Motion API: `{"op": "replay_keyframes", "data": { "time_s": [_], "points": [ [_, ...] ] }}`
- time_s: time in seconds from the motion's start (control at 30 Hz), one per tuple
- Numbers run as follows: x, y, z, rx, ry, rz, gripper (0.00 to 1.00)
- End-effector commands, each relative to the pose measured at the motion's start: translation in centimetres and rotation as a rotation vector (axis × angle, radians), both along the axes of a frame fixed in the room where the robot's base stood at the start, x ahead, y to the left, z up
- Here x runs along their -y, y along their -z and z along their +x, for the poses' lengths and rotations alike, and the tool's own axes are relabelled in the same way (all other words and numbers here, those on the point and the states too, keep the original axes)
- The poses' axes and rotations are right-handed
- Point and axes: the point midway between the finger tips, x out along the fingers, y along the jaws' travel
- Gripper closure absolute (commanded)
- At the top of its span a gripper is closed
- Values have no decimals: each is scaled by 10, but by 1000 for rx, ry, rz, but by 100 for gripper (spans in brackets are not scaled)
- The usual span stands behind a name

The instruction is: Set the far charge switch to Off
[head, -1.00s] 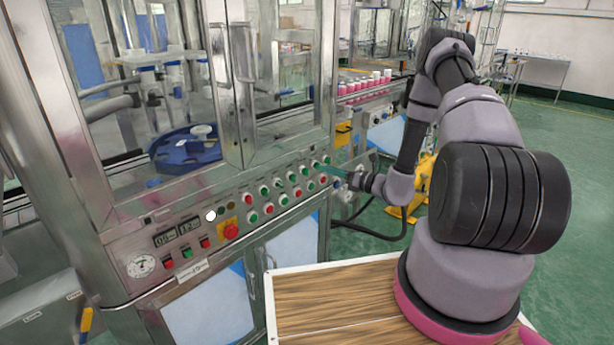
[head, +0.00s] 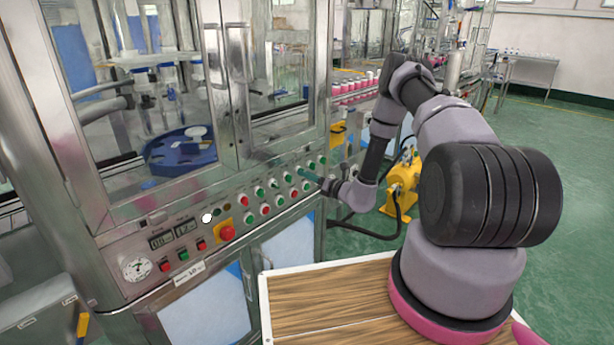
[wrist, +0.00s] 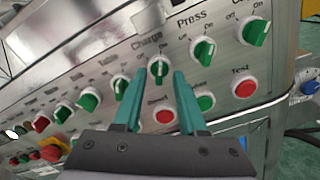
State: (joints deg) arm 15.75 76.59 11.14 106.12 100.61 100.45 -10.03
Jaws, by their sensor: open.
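In the wrist view, a green rotary switch (wrist: 158,72) under the label "Charge" sits on the metal control panel (wrist: 225,62). Its handle stands nearly upright in the picture; the position marks beside it are too small to read surely. My gripper (wrist: 159,80) is open, its two teal fingers on either side of this switch, with gaps to the handle; whether they touch the panel cannot be told. In the head view my gripper (head: 302,173) is at the right part of the panel's switch row, hiding part of it.
The green "Press" switch (wrist: 203,50) is close to the right finger. A red Start button (wrist: 164,113) and a red Test button (wrist: 243,86) lie below the switches. A red emergency knob (head: 227,233) is farther left. Green floor lies open at right.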

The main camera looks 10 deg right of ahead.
Motion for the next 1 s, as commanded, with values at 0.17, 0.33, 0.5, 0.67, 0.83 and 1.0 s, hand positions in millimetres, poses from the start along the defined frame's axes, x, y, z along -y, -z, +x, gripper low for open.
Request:
{"op": "replay_keyframes", "data": {
  "time_s": [0.17, 0.33, 0.5, 0.67, 0.83, 1.0],
  "points": [
    [-3, 0, 4, -1, 0, 1, 59],
    [-3, 0, 4, -1, 0, 1, 59],
    [-3, 0, 4, -1, 0, 1, 100],
    [-3, 0, 4, 1, 0, -1, 100],
    [-3, 0, 4, 13, 0, -18, 100],
    [-3, 0, 4, 55, 0, -75, 100]
  ]
}}
